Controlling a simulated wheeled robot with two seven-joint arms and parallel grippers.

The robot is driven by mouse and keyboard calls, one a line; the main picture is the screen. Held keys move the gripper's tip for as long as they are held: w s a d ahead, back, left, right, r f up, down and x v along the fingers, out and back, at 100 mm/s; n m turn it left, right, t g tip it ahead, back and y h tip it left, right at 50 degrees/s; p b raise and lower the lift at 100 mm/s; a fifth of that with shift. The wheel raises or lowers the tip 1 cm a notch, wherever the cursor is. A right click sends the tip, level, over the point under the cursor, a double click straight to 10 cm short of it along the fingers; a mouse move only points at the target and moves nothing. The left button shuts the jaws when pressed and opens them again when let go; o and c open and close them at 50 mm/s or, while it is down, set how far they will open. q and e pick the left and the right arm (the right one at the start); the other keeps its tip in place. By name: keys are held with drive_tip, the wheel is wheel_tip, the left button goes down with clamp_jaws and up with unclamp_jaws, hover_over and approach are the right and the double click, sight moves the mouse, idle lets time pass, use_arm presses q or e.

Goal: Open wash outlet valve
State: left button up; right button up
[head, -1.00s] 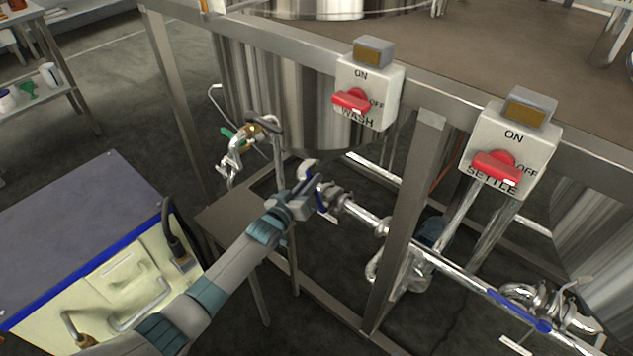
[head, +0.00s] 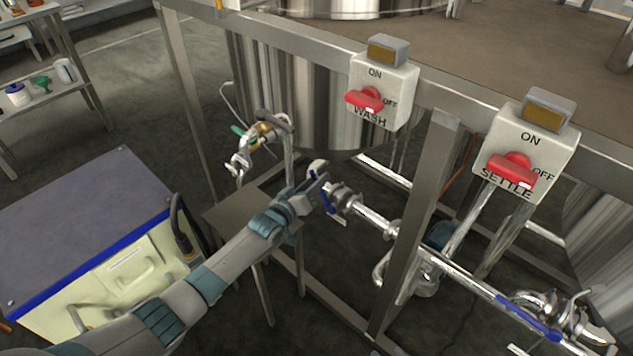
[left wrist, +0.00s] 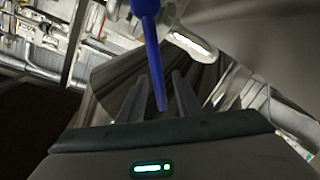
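The wash outlet valve (head: 341,196) sits on the pipe below the wash tank, with a blue lever handle (head: 327,197) hanging down at a slant. My left gripper (head: 317,184) is at this handle. In the left wrist view the blue handle (left wrist: 153,60) reaches down between the two fingers (left wrist: 158,95), with a gap visible on both sides, so the gripper looks open around it. Whether a finger touches the handle is unclear. My right gripper is in neither view.
Switch boxes marked WASH (head: 382,92) and SETTLE (head: 524,150) hang on the frame. A steel frame leg (head: 420,215) stands right of the valve. Another blue-handled valve (head: 535,316) is at lower right. A cabinet (head: 90,235) stands at left.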

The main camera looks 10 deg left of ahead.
use_arm(q)
drive_tip(key=shift+s, duration=0.2)
